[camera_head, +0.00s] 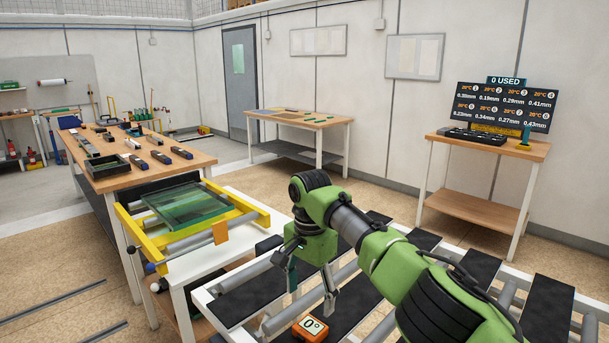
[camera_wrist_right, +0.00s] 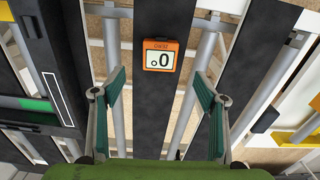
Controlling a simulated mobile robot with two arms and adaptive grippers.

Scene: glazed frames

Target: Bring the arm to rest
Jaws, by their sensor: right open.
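My right arm (camera_head: 385,250) is green with dark joints and reaches in from the lower right in the head view. Its gripper (camera_head: 310,290) points down over the roller rack and is open and empty. In the wrist view the two green-padded fingers (camera_wrist_right: 160,105) stand wide apart, with a black strip between them. An orange box gauge (camera_head: 311,328) reading 0° lies on a black strip below the fingers. It also shows in the wrist view (camera_wrist_right: 161,54), ahead of the fingertips and apart from them. My left gripper is not in view.
A yellow frame (camera_head: 155,255) holding a green glass pane (camera_head: 187,207) stands left of the rack. A wooden workbench (camera_head: 122,178) with several tools is behind it. A display board (camera_head: 505,108) stands on a side table at the right. The floor behind the rack is open.

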